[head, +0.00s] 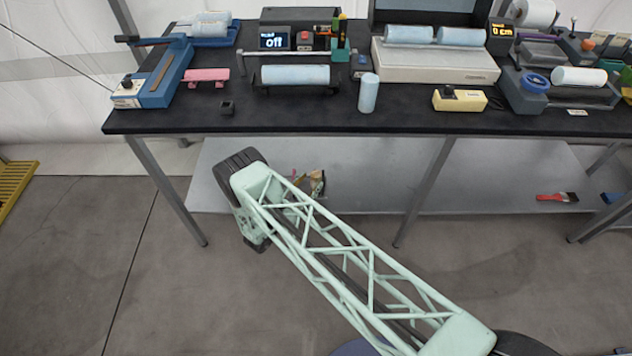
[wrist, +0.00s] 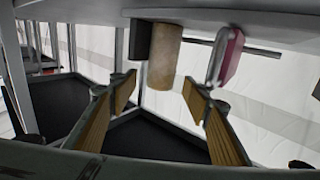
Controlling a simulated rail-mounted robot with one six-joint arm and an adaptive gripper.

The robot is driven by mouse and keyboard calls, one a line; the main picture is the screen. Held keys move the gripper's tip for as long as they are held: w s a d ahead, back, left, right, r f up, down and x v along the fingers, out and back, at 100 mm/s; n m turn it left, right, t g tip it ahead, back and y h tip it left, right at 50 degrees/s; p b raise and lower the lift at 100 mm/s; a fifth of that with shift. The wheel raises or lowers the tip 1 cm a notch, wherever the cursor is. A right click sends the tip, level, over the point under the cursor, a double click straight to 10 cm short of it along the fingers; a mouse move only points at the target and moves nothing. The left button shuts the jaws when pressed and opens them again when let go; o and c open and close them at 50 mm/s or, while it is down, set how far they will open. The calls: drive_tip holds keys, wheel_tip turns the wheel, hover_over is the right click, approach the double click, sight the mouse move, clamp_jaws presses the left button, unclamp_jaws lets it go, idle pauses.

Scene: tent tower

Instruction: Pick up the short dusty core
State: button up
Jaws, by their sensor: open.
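A short tan cylinder with a mottled, dusty look, which appears to be the short dusty core (wrist: 164,66), is in the wrist view near the top middle. That view looks upside down, so the core stands on a grey surface shown along the top. My gripper (wrist: 160,90) is open, its two tan-padded fingers spread either side of the picture's middle. The core lies beyond the fingertips, roughly in line with the gap, with nothing between the pads. In the head view my arm reaches low before the table; I cannot make out the fingers or core clearly there.
In the wrist view a dark block (wrist: 138,40) is close beside the core, and a pink-red item (wrist: 226,56) is to its right. In the head view a grey lower shelf (head: 450,175) runs under the black tabletop (head: 300,122), which bears several pale blue cylinders and devices.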

sight(312, 177)
drive_tip(key=shift+b+x, duration=0.6)
drive_tip(key=shift+x, duration=1.8)
drive_tip(key=c, duration=1.1)
drive_tip(key=shift+a, duration=0.1)
drive_tip(key=shift+s+a+r+p, duration=0.35)
drive_tip(key=shift+s+r, duration=0.1)
drive_tip(key=shift+r, duration=0.2)
drive_tip(key=s+a+r+p, duration=0.1)
drive_tip(key=s+a+r, duration=0.1)
drive_tip(key=s, duration=0.1)
drive_tip(key=s+a+r+p, duration=0.1)
drive_tip(key=s+a+r, duration=0.1)
drive_tip(key=s, duration=0.2)
drive_tip(key=s+a+r, duration=0.2)
drive_tip(key=s+a, duration=0.1)
drive_tip(key=shift+s+r+p, duration=0.3)
drive_tip(key=shift+s+p, duration=0.05)
drive_tip(key=shift+p, duration=0.05)
